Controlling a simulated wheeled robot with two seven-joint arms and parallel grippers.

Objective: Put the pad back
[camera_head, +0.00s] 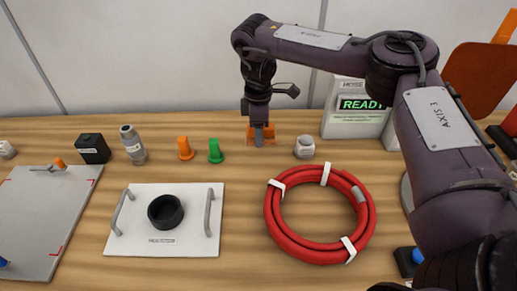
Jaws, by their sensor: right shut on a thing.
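My right gripper (259,134) points straight down at the back middle of the table. It is shut on a small orange piece (269,138), which shows on both sides of the grey fingers. The fingers hide its middle, and I cannot tell whether it touches the table. No item is clearly marked as the pad. A white plate (190,240) with two grey handles lies front left of the gripper, with a black round cup (166,211) on it. My left gripper is not in view.
An orange cone (185,149), a green cone (216,152), a grey bottle (133,146) and a black box (93,149) stand left of the gripper. A white jar (304,147), red hose coil (276,224) and READY box (352,120) are right. A grey board (40,220) lies far left.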

